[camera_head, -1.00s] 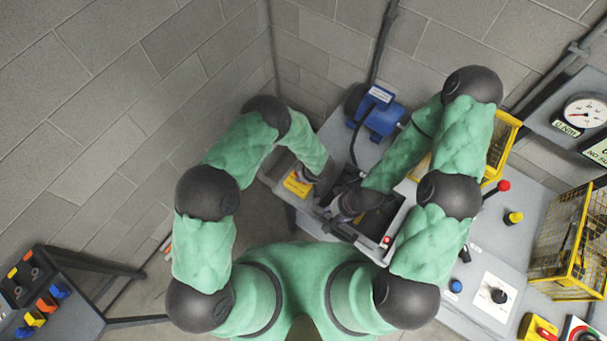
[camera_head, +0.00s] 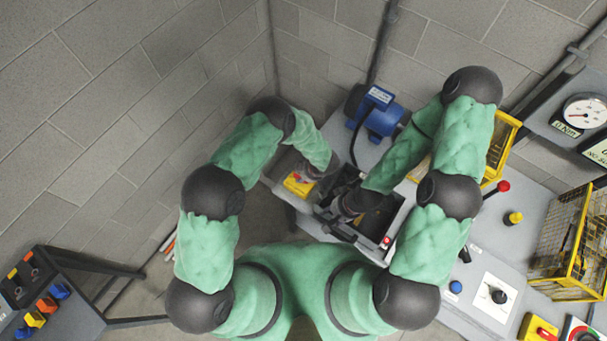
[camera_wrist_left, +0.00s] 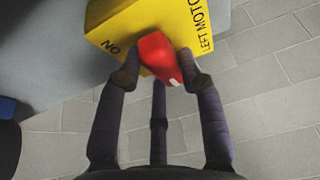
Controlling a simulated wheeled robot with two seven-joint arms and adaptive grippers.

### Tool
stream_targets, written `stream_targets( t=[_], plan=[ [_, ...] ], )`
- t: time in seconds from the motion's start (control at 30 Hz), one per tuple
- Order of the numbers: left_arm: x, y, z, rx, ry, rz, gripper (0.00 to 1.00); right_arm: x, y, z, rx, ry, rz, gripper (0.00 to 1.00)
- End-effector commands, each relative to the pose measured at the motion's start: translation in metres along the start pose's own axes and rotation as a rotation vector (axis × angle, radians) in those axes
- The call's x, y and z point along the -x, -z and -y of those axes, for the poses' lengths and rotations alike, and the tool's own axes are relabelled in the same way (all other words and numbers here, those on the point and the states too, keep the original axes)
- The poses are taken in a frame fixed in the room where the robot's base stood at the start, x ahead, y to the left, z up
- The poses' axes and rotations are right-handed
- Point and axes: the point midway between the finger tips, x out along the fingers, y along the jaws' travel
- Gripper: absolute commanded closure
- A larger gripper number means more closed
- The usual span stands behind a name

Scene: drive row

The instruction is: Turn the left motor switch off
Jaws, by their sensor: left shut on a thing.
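The left motor switch is a yellow box (camera_head: 298,185) at the left end of the grey bench in the head view. A white mark shows at the knob's lower end. My right gripper (camera_head: 342,215) is over the open dark compartment right of the switch; its fingers are too dark to read.
A blue motor (camera_head: 375,112) stands behind the compartment (camera_head: 385,215). To the right are a red-knobbed lever (camera_head: 503,186), a yellow cage (camera_head: 560,245) and a black rotary knob (camera_head: 498,296). Another panel (camera_head: 45,300) stands at lower left. Block walls close off the back.

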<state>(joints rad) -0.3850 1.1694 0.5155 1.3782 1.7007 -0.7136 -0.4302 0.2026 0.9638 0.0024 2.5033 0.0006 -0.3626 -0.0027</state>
Motion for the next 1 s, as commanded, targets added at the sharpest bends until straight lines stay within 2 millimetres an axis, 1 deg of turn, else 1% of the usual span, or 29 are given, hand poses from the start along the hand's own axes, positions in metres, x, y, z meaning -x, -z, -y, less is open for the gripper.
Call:
stream_targets(
  t=[0.03, 0.1, 0.47, 0.57, 0.8, 0.9, 1.0],
  plan=[
    [0.0, 0.001, 0.0, 0.006, 0.0, 0.001, 0.54, 0.0, 0.0, 0.0, 0.0, 0.0, 0.0, 0.6],
    [0.0, 0.0, 0.0, 0.005, 0.0, 0.0, 0.38, 0.0, 0.0, 0.0, 0.0, 0.0, 0.0, 0.6],
    [0.003, 0.0, -0.001, 0.002, -0.001, 0.0, 0.38, 0.0, 0.0, 0.0, 0.0, 0.0, 0.0, 0.6],
    [0.012, 0.001, -0.001, 0.003, -0.002, 0.0, 0.38, 0.0, 0.0, 0.0, 0.0, 0.0, 0.0, 0.6],
    [0.049, 0.001, -0.001, 0.002, -0.003, -0.001, 0.38, 0.0, 0.0, 0.0, 0.0, 0.0, 0.0, 0.6],
    [0.062, 0.001, -0.001, 0.003, -0.002, -0.001, 0.38, 0.0, 0.0, 0.0, 0.0, 0.0, 0.0, 0.6],
    [0.07, 0.001, -0.001, 0.003, -0.001, 0.0, 0.38, 0.0, 0.0, 0.0, 0.0, 0.0, 0.0, 0.6]
  ],
)
